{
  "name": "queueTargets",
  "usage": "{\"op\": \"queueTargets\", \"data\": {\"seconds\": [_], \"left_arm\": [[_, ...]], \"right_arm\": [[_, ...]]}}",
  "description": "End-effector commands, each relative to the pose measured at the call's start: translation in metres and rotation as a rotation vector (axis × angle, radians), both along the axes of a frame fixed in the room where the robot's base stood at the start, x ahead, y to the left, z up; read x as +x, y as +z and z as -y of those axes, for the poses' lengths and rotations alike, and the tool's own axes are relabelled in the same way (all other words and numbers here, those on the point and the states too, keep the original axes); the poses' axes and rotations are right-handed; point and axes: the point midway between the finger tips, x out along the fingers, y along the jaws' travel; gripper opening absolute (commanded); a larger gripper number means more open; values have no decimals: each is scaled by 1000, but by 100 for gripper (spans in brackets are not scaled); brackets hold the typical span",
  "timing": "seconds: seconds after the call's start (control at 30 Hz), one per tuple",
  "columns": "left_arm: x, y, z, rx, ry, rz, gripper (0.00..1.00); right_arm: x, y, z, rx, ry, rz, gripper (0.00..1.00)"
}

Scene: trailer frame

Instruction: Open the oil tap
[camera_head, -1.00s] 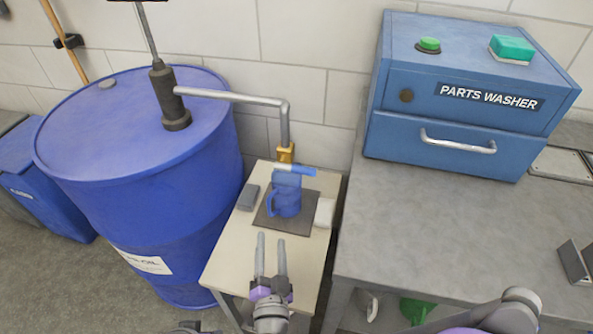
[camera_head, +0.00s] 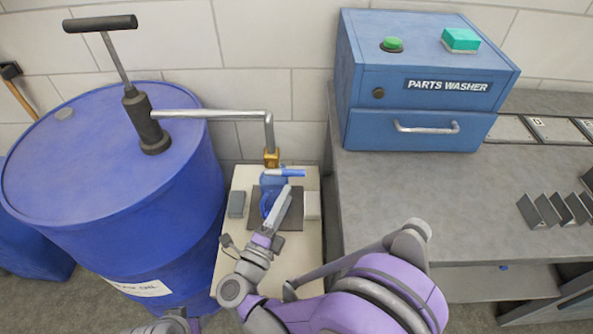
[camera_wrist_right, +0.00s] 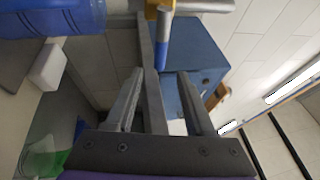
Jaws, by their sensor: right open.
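The oil tap (camera_head: 271,157) is a brass fitting at the end of the grey pipe from the drum pump. Its blue lever (camera_head: 290,172) points right in the head view. In the right wrist view the lever (camera_wrist_right: 162,52) lies ahead of the fingers, between their lines. A blue jug (camera_head: 268,183) stands below the tap, partly hidden by my gripper. My right gripper (camera_head: 285,196) is open and empty, just in front of the lever and beside the jug, apart from the lever as far as I can tell.
The blue oil drum (camera_head: 100,190) with its pump stands left. The small table (camera_head: 303,245) holds a dark mat, a grey block (camera_head: 237,204) and a white block (camera_head: 312,205). The grey workbench (camera_head: 400,190) with the blue parts washer (camera_head: 420,95) stands close on the right.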

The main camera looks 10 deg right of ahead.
Motion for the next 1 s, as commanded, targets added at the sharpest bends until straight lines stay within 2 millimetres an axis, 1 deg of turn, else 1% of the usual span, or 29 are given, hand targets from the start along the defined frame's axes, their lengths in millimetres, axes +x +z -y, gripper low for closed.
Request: {"op": "queueTargets", "data": {"seconds": [0.03, 0.2, 0.4, 0.57, 0.83, 0.97, 1.0], "left_arm": [[0, 0, 0, 0, 0, 0, 50], [0, 0, 0, 0, 0, 0, 50], [0, 0, 0, 0, 0, 0, 50], [0, 0, 0, 0, 0, 0, 50], [0, 0, 0, 0, 0, 0, 50], [0, 0, 0, 0, 0, 0, 50], [0, 0, 0, 0, 0, 0, 50]], "right_arm": [[8, 2, 7, -1, -4, 0, 54], [36, 8, 26, -2, -3, -2, 54], [58, 13, 40, -2, 0, -2, 54], [66, 14, 45, -1, 2, -2, 54], [67, 15, 45, -1, 2, -1, 54], [66, 15, 45, -1, 2, -2, 31], [66, 15, 45, -1, 2, -2, 24]]}}
